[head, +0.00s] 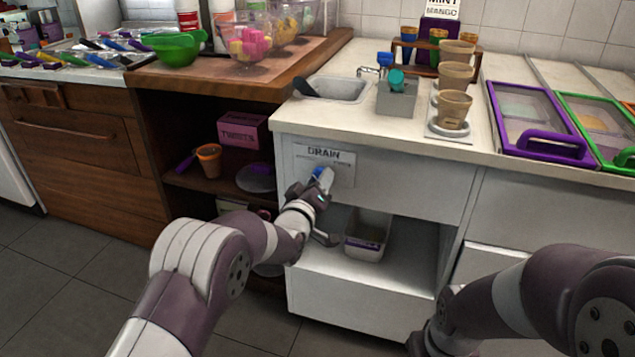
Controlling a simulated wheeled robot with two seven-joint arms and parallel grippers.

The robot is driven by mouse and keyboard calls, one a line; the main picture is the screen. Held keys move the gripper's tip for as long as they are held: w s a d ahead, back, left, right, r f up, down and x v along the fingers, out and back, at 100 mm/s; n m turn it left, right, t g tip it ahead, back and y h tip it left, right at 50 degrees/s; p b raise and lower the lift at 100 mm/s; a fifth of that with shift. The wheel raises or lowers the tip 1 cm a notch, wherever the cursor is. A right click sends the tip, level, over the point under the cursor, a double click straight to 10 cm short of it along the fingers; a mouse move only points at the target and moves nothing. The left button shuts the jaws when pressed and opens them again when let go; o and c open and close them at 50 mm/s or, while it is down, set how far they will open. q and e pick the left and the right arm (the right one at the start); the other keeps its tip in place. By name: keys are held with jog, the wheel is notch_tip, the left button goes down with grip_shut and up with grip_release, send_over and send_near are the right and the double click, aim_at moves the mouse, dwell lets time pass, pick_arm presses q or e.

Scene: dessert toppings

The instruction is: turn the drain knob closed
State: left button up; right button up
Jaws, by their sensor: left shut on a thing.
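The drain knob (318,173) shows as a small blue piece on the cabinet front, just under the DRAIN label (324,153). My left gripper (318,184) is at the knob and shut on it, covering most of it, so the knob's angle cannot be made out. My right arm comes in at the lower right, with its end low near the cabinet's bottom; the right gripper's fingers cannot be made out.
A small sink (339,88) is set in the counter above the knob. A white bin (368,236) stands on the open shelf below. Stacked cups (453,107) and a purple-framed lid (540,120) are on the counter to the right.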

pick_arm(q)
jog(key=shift+f+n, duration=0.1)
jog(key=shift+n, duration=0.3)
jog(key=o, duration=1.1)
jog(key=shift+c, duration=0.2)
jog(key=p+v, duration=0.3)
jog(key=v, duration=0.9)
jog(key=shift+s, duration=0.35)
jog(key=shift+a, duration=0.15)
